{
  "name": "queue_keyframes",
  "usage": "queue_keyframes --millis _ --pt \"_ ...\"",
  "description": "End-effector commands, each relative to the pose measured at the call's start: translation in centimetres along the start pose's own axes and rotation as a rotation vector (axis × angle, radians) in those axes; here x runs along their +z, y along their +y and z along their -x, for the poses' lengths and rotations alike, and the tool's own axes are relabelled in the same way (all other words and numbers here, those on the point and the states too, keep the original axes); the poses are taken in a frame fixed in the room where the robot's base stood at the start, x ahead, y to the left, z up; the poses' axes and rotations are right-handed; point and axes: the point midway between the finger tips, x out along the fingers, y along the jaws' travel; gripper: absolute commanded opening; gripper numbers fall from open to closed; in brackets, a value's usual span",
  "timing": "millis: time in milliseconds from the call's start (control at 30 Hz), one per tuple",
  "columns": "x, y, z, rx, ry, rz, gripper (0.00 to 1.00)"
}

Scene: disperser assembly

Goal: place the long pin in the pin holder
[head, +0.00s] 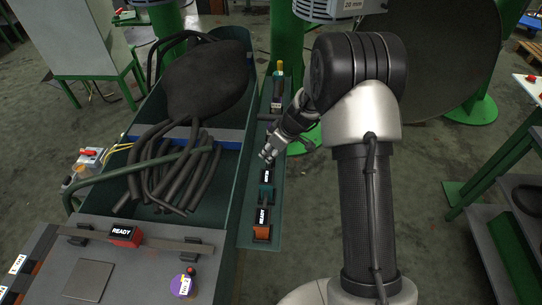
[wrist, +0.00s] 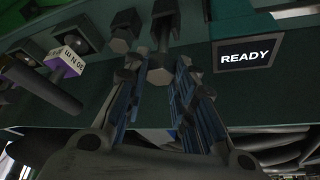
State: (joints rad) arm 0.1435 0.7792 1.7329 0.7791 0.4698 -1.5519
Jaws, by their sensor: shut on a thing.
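My gripper (head: 268,153) is over the narrow green bench strip in the middle of the head view. In the wrist view its blue-padded fingers (wrist: 161,70) close at the tips around a dark bar with a hexagonal end, which appears to be the long pin (wrist: 163,30). A similar dark hex-ended piece (wrist: 124,28) stands just to its left, apart from the grip. I cannot make out for certain which fixture is the pin holder. The fingers and wrist hide part of the strip in the head view.
A READY display (wrist: 246,54) sits right of the fingers. A tool with a purple and white 20 N m label (wrist: 68,60) lies to the left. The green trough beside the strip holds a large dark bag with tubes (head: 208,78). Another READY display (head: 123,235) stands on the front table.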

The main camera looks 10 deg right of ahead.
Motion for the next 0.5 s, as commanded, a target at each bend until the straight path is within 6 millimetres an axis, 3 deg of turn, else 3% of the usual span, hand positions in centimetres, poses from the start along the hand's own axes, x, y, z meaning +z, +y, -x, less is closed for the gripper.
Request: queue_keyframes --millis 100,500 --pt "0.56 0.04 -1.29 0.001 0.0 0.0 0.0" --pt "0.67 0.05 -1.53 0.001 0.001 0.0 0.0"
